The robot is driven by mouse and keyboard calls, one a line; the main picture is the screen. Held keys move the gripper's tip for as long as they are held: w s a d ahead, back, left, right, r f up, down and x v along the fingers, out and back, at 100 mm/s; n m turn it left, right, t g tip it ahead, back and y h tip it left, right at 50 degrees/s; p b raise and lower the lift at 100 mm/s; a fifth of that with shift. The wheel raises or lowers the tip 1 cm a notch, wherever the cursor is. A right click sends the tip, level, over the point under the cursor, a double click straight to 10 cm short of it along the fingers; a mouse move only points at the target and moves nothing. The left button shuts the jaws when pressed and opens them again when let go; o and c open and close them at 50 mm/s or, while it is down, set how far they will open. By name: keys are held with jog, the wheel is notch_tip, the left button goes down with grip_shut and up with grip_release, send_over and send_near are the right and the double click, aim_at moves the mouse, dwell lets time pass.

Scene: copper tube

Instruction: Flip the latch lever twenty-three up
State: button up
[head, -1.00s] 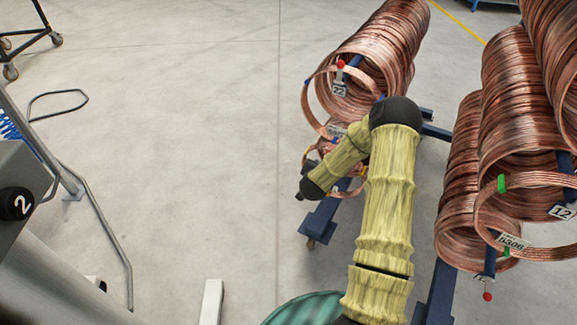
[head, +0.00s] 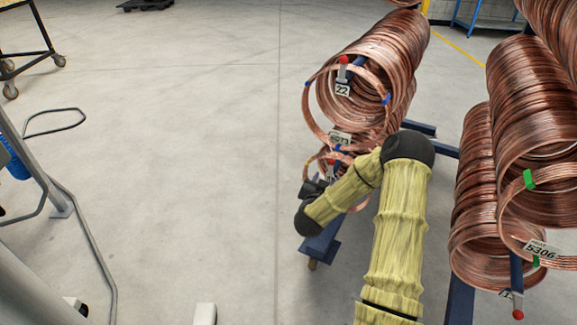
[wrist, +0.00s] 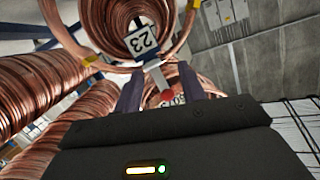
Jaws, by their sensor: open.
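The tag marked 23 (wrist: 142,40) shows in the wrist view in front of a copper coil's open end. The pale latch lever (wrist: 156,78) runs from just below the tag down the picture to a red knob (wrist: 168,95). My gripper (wrist: 161,86) is open, with one dark finger on each side of the lever's knob end. I cannot tell whether either finger touches it. In the head view my gripper (head: 312,188) is at the lower copper coil (head: 327,160), where my arm and wrist hide most of the lever area.
Lever 22 with a red knob (head: 343,60) and its tag (head: 342,90) sit above on the larger coil (head: 380,75). More coil stacks (head: 530,110) stand close to the right of my arm. The floor (head: 200,150) to the left is open.

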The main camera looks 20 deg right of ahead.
jog(key=f+t+h+b, duration=0.1)
jog(key=b, duration=0.3)
jog(key=shift+s+f, duration=0.15)
jog(key=shift+f+t+b, duration=0.1)
jog(key=shift+t+b, duration=0.2)
jog(key=shift+b, duration=0.55)
